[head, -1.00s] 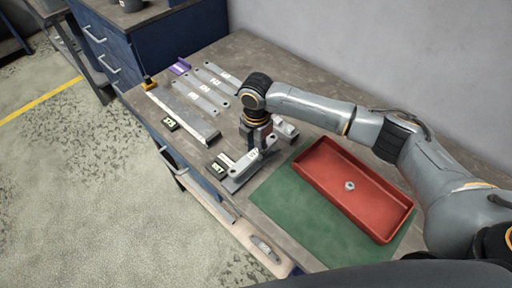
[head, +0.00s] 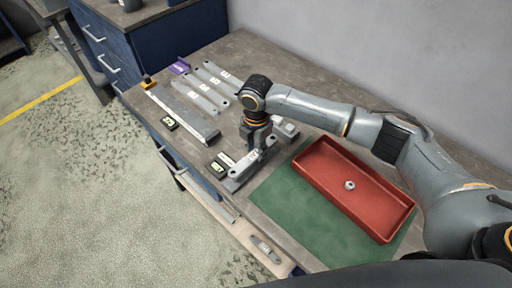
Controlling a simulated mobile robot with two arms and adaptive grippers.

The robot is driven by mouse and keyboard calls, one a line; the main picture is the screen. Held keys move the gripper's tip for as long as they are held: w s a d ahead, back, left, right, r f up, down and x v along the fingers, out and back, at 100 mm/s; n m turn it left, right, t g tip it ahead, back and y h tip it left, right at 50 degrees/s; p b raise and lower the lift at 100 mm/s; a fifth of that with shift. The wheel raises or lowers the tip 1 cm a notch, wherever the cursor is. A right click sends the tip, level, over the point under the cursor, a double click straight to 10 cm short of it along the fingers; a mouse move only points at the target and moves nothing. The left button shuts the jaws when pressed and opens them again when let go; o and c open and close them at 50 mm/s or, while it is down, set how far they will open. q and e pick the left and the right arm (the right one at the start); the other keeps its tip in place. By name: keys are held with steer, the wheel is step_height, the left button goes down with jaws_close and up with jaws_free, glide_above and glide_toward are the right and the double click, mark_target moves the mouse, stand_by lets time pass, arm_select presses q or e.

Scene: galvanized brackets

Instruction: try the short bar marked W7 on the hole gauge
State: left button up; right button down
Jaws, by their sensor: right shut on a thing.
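My right gripper (head: 257,150) is shut on a short grey metal bar (head: 243,168) with a pale label. The label is too small to read surely. The bar is over the hole gauge, whose grey base plate (head: 233,185) shows under its near end. The gripper hides part of the bar and gauge. I cannot tell whether the bar is seated on the gauge or just above it. A small black display with green digits (head: 218,169) stands beside the gauge. My left gripper is not in view.
A red tray (head: 312,181) with a small metal part (head: 350,185) stands on a green mat (head: 278,206). Several labelled bars (head: 205,97) lie at the back left, beside a long gauge (head: 183,112). Another bar (head: 265,249) lies on a pale ledge at the front edge.

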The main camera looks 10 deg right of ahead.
steer(key=shift+f+b, duration=0.75)
steer(key=shift+f, duration=0.7)
stand_by(0.3)
stand_by(1.8)
steer(key=c, duration=0.9)
jaws_free()
steer(key=shift+c, duration=0.2)
step_height(320, 180, up, 12)
steer(key=shift+a, duration=0.1)
